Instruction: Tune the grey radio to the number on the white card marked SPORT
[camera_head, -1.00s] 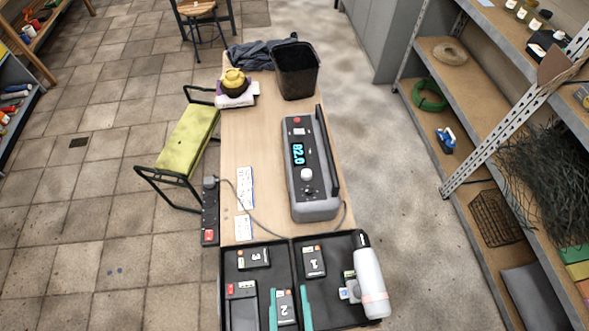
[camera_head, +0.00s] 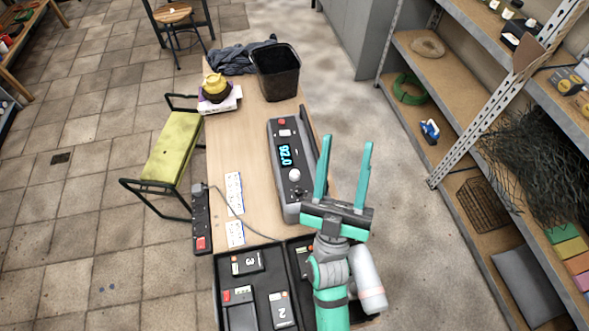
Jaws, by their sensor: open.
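The grey radio (camera_head: 300,168) lies on the wooden table, with a lit blue display (camera_head: 286,155), a round white knob (camera_head: 295,175) and a small red button. The display looks like 92.0 or 82.0; I cannot be sure of the first digit. White cards (camera_head: 234,193) lie left of the radio, another (camera_head: 235,234) nearer; their writing is too small to read, so I cannot tell which says SPORT. My gripper (camera_head: 346,142) is open and empty, its teal fingers pointing away. In the picture it overlaps the radio's near right corner and hides part of it.
A black bin (camera_head: 276,72) and a yellow-topped object (camera_head: 215,88) stand at the far end. A cable and a power strip (camera_head: 202,222) lie along the left.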

